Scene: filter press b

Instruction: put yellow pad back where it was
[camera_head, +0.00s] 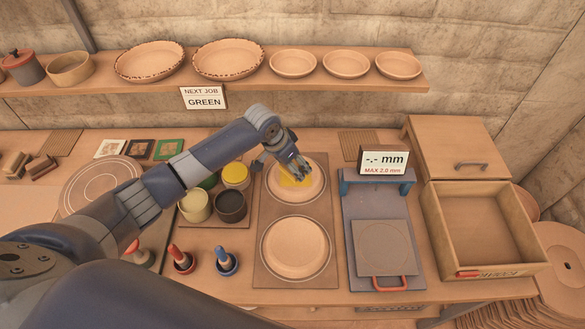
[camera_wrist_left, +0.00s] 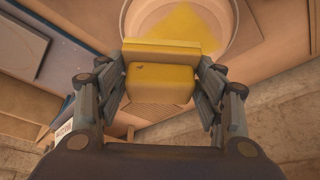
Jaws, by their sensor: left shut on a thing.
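My left gripper (camera_head: 292,166) is over the upper plate (camera_head: 317,172) on the brown board. In the left wrist view, my left gripper (camera_wrist_left: 160,85) is shut on the yellow pad (camera_wrist_left: 160,84), a blocky pad held between both fingers. The plate (camera_wrist_left: 133,20) lies beyond it, with a yellow patch (camera_wrist_left: 190,28) on its inner face. In the head view, yellow (camera_head: 293,180) shows just below the fingers; pad and patch are hard to separate there. I cannot tell whether the pad touches the plate. My right gripper is not in view.
Left of the board stand several colour pots, including yellow (camera_head: 235,173) and dark (camera_head: 231,205), and two red and blue handled tools (camera_head: 181,259) (camera_head: 226,261). A second plate (camera_head: 296,248) lies below. A gauge stand (camera_head: 377,187) and open drawer box (camera_head: 482,220) are right.

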